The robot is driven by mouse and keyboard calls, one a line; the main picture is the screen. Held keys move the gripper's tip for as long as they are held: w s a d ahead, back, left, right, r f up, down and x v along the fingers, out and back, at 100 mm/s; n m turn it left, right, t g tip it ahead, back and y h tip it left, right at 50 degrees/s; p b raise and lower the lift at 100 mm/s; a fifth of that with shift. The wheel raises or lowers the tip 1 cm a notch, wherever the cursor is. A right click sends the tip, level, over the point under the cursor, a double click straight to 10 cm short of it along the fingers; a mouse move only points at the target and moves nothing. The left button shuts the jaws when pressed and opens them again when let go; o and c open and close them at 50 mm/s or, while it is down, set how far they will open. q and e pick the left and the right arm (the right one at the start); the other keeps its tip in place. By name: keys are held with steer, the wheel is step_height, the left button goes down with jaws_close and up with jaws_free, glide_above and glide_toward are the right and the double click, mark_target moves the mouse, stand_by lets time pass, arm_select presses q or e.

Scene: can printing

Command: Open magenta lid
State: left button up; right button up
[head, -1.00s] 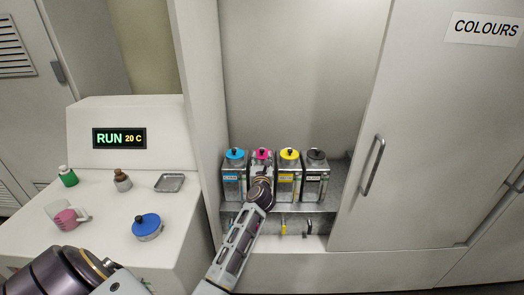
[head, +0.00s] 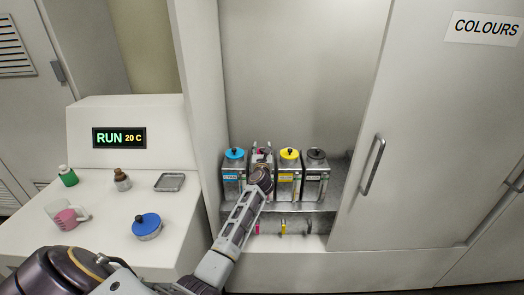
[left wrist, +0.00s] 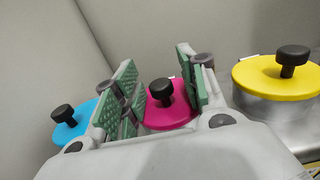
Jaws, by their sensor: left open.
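The magenta lid (left wrist: 168,108), with a black knob, sits on the second can from the left in the cabinet. In the head view it (head: 261,155) is mostly hidden by my left gripper (head: 262,150). In the left wrist view my left gripper (left wrist: 160,82) is open, with green-padded fingers on either side of the lid and its knob. The pads look close to the lid; I cannot tell whether they touch it. My right gripper is not in view.
A cyan-lidded can (head: 234,172) stands left of it; yellow-lidded (head: 290,176) and black-lidded (head: 315,178) cans stand right. The cabinet wall (head: 198,120) rises at left. The door (head: 420,150) is at right. A counter (head: 100,210) holds a blue-lidded container (head: 147,227) and a pink-filled cup (head: 65,218).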

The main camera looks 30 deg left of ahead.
arm_select(q)
jaws_close()
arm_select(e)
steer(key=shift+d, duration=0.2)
arm_select(q)
steer(key=shift+w+r, duration=0.1)
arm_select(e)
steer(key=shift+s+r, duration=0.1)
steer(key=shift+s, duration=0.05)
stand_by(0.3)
